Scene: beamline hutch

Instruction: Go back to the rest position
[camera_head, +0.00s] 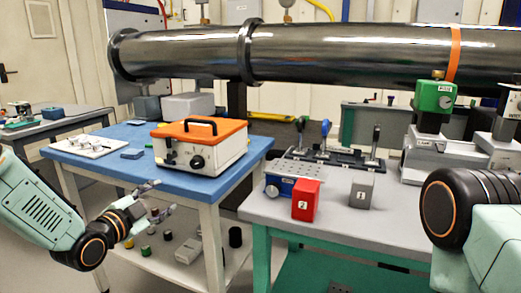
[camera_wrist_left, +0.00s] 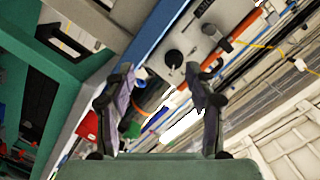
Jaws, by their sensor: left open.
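My left gripper (camera_head: 161,197) hangs in front of the blue table's near side, at the end of my arm from the left. Its fingers are apart and empty. In the left wrist view the open fingers (camera_wrist_left: 160,80) have nothing held between them. My right arm shows only as a dark joint and pale green link at the right edge; its gripper is out of view.
A blue-topped table (camera_head: 225,162) carries an orange-lidded case (camera_head: 205,158) and a white tray (camera_head: 90,146). A lower shelf (camera_head: 150,255) holds small items. A grey bench (camera_head: 330,218) with red (camera_head: 306,200) and grey (camera_head: 361,190) blocks stands at right. A large dark pipe (camera_head: 350,52) crosses behind.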

